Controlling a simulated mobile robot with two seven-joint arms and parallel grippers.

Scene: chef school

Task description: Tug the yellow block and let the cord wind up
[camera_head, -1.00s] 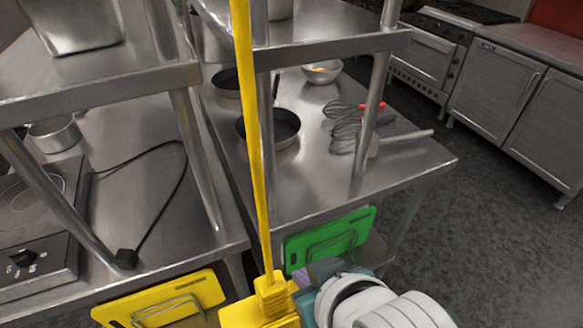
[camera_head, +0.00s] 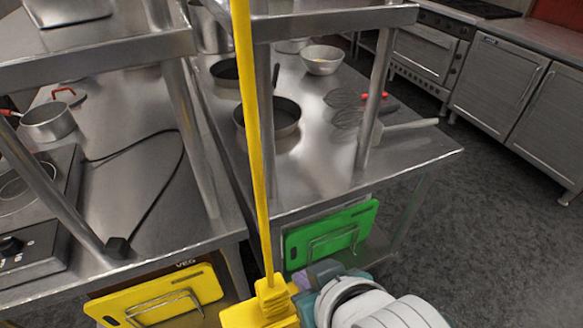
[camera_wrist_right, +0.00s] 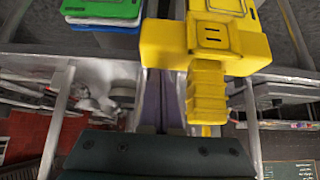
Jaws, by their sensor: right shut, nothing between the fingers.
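The yellow block (camera_head: 262,308) hangs at the bottom middle of the head view, its lower part cut off by the frame. A straight yellow cord (camera_head: 252,130) runs up from its ribbed neck and out of the top. My right gripper (camera_head: 302,283) is beside the block, at its right, shut with nothing between its fingers. In the right wrist view the block (camera_wrist_right: 207,40) fills the upper middle, beside the purple-grey fingers (camera_wrist_right: 162,95). Whether the fingers touch the block is unclear. My left gripper is not in view.
Steel tables stand behind the block, with uprights and shelves. A yellow board (camera_head: 150,300) and a green board (camera_head: 330,235) hang at their front edges. A hob (camera_head: 30,225), pans (camera_head: 285,118), whisks and a bowl (camera_head: 322,60) sit on top. Open floor lies at the right.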

